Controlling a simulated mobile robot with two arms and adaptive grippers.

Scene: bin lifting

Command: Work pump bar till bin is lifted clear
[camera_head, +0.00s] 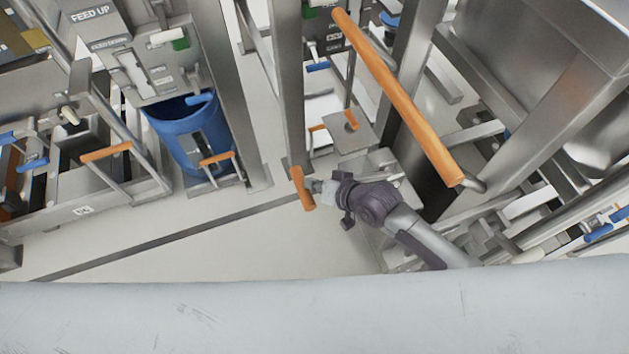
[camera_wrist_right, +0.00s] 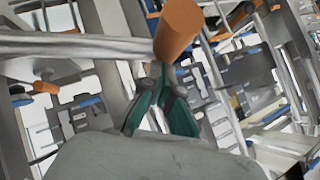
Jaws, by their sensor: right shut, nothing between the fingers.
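My right gripper (camera_head: 318,187) is shut and empty in the head view. Its fingertips are close beside a short orange grip (camera_head: 301,189), which stands near upright. In the right wrist view an orange cylinder end (camera_wrist_right: 180,30) is just beyond the shut fingertips (camera_wrist_right: 165,72); a metal rod (camera_wrist_right: 85,46) runs left from near it. I cannot tell whether they touch. A long orange-sleeved bar (camera_head: 400,95) slants above my right arm. I cannot tell which orange handle is the pump bar. A large steel bin-like body (camera_head: 545,50) is at upper right. My left gripper is not visible.
A blue bin (camera_head: 172,128) stands in a steel frame at left, with orange handles (camera_head: 106,152) nearby. A steel post (camera_head: 289,90) rises just behind my right gripper. Pale floor (camera_head: 220,245) is clear in front. A pale grey surface crosses the bottom.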

